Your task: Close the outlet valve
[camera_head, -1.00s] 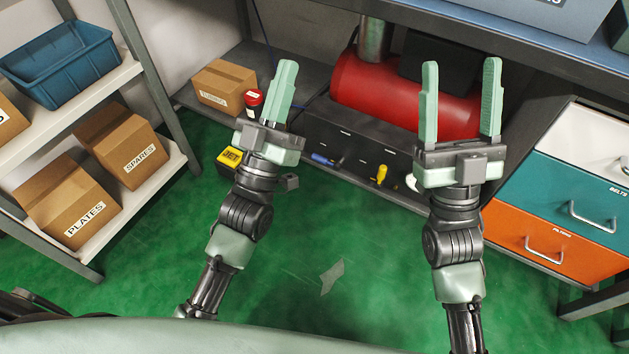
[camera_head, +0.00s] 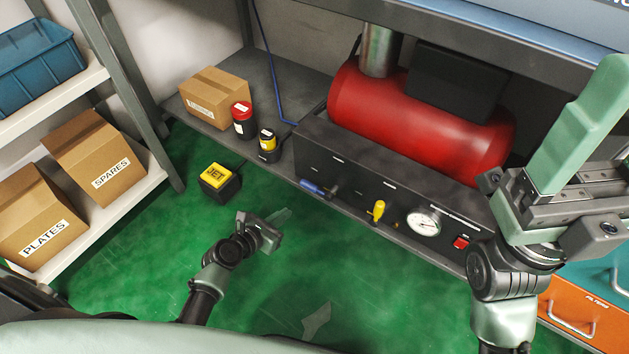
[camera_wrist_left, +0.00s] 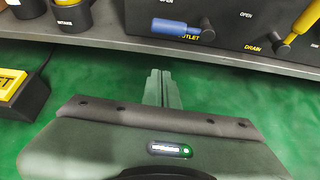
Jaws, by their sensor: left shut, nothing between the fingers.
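The outlet valve's blue handle (camera_head: 314,188) is on the front of the black panel under the red tank. It lies sideways, its grip pointing left from its pivot. In the left wrist view the blue handle (camera_wrist_left: 182,29) sits above the "OUTLET" label, with an "OPEN" label above it. My left gripper (camera_head: 284,214) is shut and empty, low in front of the panel and apart from the handle. Its fingers (camera_wrist_left: 160,88) point toward the shelf edge, below the handle. My right gripper (camera_head: 585,120) is large at the right edge; only part of its finger area shows.
A yellow drain handle (camera_head: 378,210), a gauge (camera_head: 423,223) and a red switch (camera_head: 461,243) are right of the blue handle. The red tank (camera_head: 420,115) lies behind. A black-and-yellow JET box (camera_head: 219,184) stands on the green floor. The floor before the panel is clear.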

